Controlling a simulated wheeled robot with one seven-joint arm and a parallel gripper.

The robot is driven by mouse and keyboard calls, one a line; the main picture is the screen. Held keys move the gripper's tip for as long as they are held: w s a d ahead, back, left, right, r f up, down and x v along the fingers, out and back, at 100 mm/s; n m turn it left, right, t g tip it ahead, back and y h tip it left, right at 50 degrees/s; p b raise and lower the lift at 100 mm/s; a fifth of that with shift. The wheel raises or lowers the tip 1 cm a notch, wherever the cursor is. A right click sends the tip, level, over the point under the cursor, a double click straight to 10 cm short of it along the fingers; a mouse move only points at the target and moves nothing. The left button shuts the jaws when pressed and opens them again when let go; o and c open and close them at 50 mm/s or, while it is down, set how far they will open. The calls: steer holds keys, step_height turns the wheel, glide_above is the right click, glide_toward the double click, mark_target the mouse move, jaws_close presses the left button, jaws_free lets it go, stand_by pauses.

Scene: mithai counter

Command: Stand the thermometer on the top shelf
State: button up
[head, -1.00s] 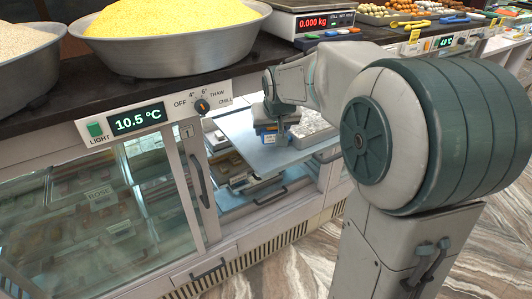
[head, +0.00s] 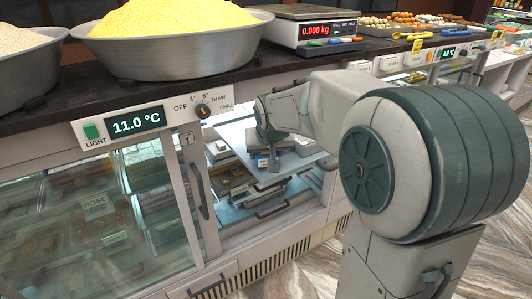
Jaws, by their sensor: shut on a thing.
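My gripper (head: 269,165) is inside the open right bay of the counter, over the pale top shelf (head: 303,164). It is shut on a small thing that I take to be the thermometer. My wrist and fingers hide most of that thing, so I cannot tell whether it is upright or touching the shelf.
The glass sliding door (head: 110,215) covers the left bay, and its handle (head: 196,190) stands beside the opening. The counter display (head: 135,123) reads 11.0 °C. A bowl of yellow sweets (head: 172,20) and a scale (head: 318,28) stand on the countertop above.

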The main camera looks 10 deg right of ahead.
steer(key=o, duration=1)
steer(key=shift+f, duration=0.1)
steer(key=shift+o, duration=0.2)
steer(key=shift+s+r, duration=0.1)
steer(key=shift+r, duration=0.35)
steer(key=v, duration=1.1)
steer(key=s+f+g, duration=0.2)
steer(key=s+f, duration=0.5)
steer(key=s, duration=0.3)
steer(key=s+f+g, duration=0.2)
steer(key=s+f, duration=0.5)
steer(key=s, duration=0.3)
steer(key=shift+s+f+n+p, duration=0.15)
steer(key=shift+s+n+p, duration=0.15)
steer(key=shift+p, duration=0.15)
